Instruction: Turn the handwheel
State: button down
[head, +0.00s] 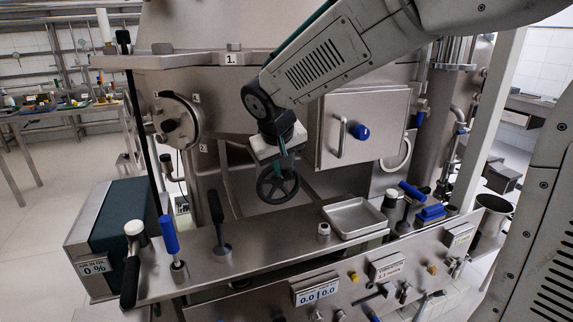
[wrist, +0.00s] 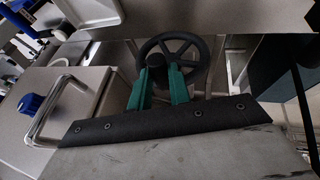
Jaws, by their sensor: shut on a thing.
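The handwheel (head: 278,186) is dark, round and spoked, and sits low on the front of the steel machine, behind the long counter. My gripper (head: 287,163) reaches down to its upper right rim from above. In the wrist view, the two green fingers of my gripper (wrist: 163,88) stand at the wheel's near side, shut on a dark part of it between them. The rest of the handwheel (wrist: 172,40) shows beyond the fingertips. The exact contact is partly hidden by the fingers.
A steel cabinet door with a bar handle (head: 338,137) and blue knob (head: 360,132) is right of my gripper. In front, the counter carries a shallow tray (head: 354,218), a black lever (head: 219,230) and a blue-handled lever (head: 170,238). A round hatch (head: 178,120) is at left.

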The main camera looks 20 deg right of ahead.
jog(key=shift+a, duration=0.2)
jog(key=c, duration=1.3)
grip_release()
jog(key=v, duration=0.7)
jog(key=shift+a+r, duration=0.2)
jog(key=shift+r, duration=0.15)
jog(key=shift+s, duration=0.2)
